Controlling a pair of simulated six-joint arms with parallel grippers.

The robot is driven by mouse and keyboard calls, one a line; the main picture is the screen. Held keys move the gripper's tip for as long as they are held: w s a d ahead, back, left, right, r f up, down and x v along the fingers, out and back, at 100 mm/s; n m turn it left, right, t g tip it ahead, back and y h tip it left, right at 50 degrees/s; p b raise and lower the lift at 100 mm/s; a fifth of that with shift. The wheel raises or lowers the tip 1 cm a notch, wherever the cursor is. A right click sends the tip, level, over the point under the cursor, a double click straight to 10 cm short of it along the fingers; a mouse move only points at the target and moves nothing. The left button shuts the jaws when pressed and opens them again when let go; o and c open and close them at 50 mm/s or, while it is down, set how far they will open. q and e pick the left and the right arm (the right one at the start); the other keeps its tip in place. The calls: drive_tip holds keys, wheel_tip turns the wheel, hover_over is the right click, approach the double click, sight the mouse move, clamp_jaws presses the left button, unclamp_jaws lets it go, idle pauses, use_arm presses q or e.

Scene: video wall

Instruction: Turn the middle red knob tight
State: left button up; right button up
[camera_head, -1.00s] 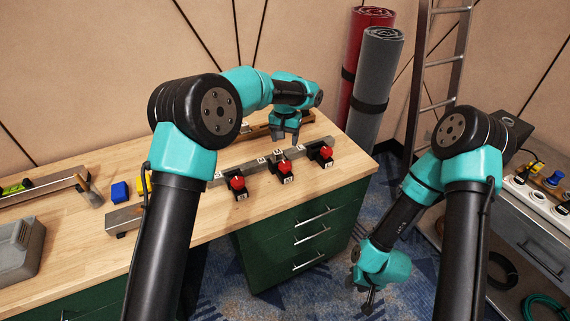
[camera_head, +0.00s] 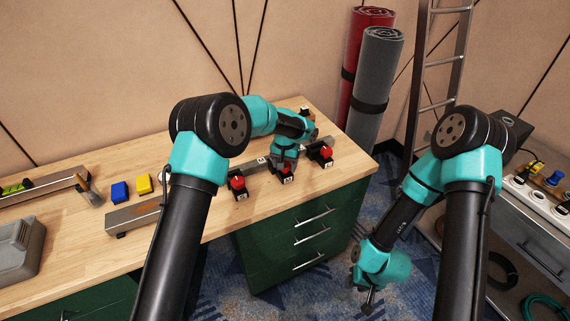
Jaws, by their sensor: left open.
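Three red knobs on black blocks stand in a row along a grey rail near the front edge of the wooden workbench. The middle red knob (camera_head: 287,171) is partly hidden under my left gripper (camera_head: 285,163). This gripper points down with its fingers at the knob, and it is open. I cannot tell whether the fingers touch the knob. The left red knob (camera_head: 238,183) and the right red knob (camera_head: 326,151) stand clear on either side. My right gripper (camera_head: 369,298) hangs low over the carpet, away from the bench; its fingers are too small to read.
On the workbench (camera_head: 75,225) lie a blue block (camera_head: 120,191), a yellow block (camera_head: 144,184), a grey bar (camera_head: 130,217) and a grey case (camera_head: 18,248). Rolled mats (camera_head: 376,85) and a ladder (camera_head: 438,60) stand behind. Green drawers (camera_head: 300,240) are below.

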use_arm(q)
drive_tip(key=c, duration=0.6)
drive_tip(key=shift+m, duration=0.5)
drive_tip(key=m, duration=0.3)
drive_tip(key=shift+r, duration=0.1)
drive_tip(key=m, duration=1.6)
